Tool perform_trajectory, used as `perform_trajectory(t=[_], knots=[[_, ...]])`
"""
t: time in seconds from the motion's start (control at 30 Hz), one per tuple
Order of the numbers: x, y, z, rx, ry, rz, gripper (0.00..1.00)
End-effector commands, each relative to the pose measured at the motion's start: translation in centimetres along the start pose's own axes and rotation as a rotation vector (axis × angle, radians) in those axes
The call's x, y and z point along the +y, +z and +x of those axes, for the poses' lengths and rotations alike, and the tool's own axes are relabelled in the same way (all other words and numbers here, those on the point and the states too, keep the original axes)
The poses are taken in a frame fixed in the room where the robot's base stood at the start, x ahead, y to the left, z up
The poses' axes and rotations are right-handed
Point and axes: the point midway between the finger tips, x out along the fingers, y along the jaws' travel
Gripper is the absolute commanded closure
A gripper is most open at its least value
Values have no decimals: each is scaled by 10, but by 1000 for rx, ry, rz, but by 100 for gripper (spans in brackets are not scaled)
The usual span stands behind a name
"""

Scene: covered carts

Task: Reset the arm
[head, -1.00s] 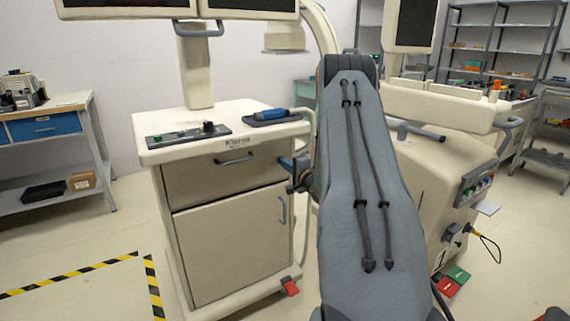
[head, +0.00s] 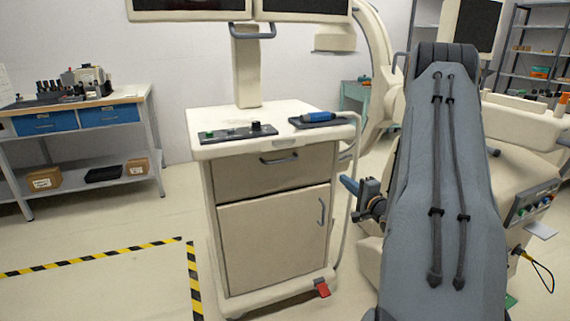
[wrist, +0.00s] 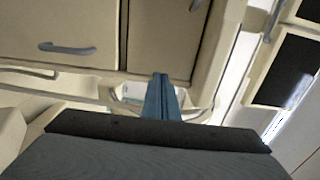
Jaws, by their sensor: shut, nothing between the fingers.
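My gripper (wrist: 160,92) shows in the wrist view as two blue fingers close together, with nothing between them. In the head view my gripper (head: 349,185) sticks out to the left from behind my grey-covered arm, to the right of the beige cart (head: 272,240). It appears apart from the cart, though the exact gap cannot be told. My arm stands raised in the right half of the head view and hides part of what is behind it.
The cart carries a control panel (head: 237,133), a tray with a blue tool (head: 319,117) and monitors (head: 188,8). A workbench (head: 75,105) stands at the left. A beige machine (head: 520,125) stands behind my arm. Floor left of the cart is clear inside striped tape (head: 100,257).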

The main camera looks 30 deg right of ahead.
Motion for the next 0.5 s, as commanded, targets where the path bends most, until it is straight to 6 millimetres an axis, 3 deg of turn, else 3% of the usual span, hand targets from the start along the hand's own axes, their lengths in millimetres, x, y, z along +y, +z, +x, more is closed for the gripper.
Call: perform_trajectory(t=[0.27,0.37,0.5], knots=[[-5,11,8,2,44,-55,100],[-12,35,19,1,144,-173,100],[-21,86,24,-29,353,-411,100]])
